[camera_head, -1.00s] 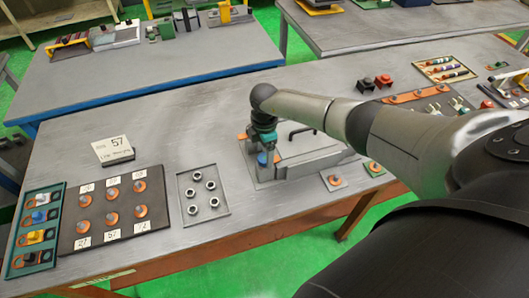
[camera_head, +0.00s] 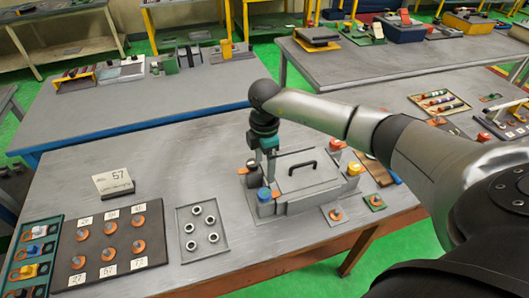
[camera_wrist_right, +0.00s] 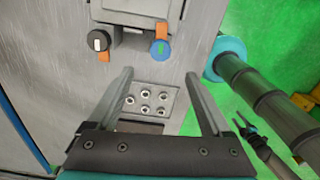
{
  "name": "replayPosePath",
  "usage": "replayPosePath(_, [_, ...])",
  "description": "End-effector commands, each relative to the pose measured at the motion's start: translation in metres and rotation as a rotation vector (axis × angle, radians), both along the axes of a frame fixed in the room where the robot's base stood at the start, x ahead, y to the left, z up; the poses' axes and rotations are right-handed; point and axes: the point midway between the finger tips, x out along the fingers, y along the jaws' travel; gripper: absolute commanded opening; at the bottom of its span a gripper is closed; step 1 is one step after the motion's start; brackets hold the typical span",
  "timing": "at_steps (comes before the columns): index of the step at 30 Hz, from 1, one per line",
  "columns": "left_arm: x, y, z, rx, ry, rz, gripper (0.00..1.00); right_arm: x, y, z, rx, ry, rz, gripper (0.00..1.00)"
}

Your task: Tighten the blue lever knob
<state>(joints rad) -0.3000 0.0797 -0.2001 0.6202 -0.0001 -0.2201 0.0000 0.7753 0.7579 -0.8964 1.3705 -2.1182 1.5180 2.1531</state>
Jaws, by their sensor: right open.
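The blue lever knob (camera_head: 264,195) stands at the near left corner of a grey box with a black handle (camera_head: 303,168). In the right wrist view the blue knob (camera_wrist_right: 159,47) shows from above, with an orange lever beside it. My right gripper (camera_head: 269,172) points down just above and behind this knob in the head view. In the right wrist view its two fingers (camera_wrist_right: 160,76) are spread wide with nothing between them, and the knob lies beyond their tips. A black and white knob (camera_wrist_right: 97,41) with an orange lever is at the neighbouring corner. My left gripper does not show in the head view.
Red (camera_head: 336,148) and yellow (camera_head: 354,169) knobs stand on the box's right side. A tray of several nuts (camera_head: 183,215) lies to its left, beside a dark board of orange-based parts (camera_head: 155,244). The table between sign and box is bare.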

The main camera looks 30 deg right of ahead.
Motion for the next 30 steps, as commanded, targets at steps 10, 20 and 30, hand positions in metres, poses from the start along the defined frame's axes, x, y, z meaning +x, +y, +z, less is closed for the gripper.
replayPosePath(10, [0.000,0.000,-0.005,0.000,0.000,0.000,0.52,0.001,0.000,0.040,0.000,-0.002,0.000,0.83])
replayPosePath(20, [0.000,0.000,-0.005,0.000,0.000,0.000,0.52,0.001,0.000,0.042,0.000,-0.002,0.000,0.83])
replayPosePath(30, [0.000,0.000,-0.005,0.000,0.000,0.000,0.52,0.001,0.020,0.036,0.063,-0.022,0.046,0.83])
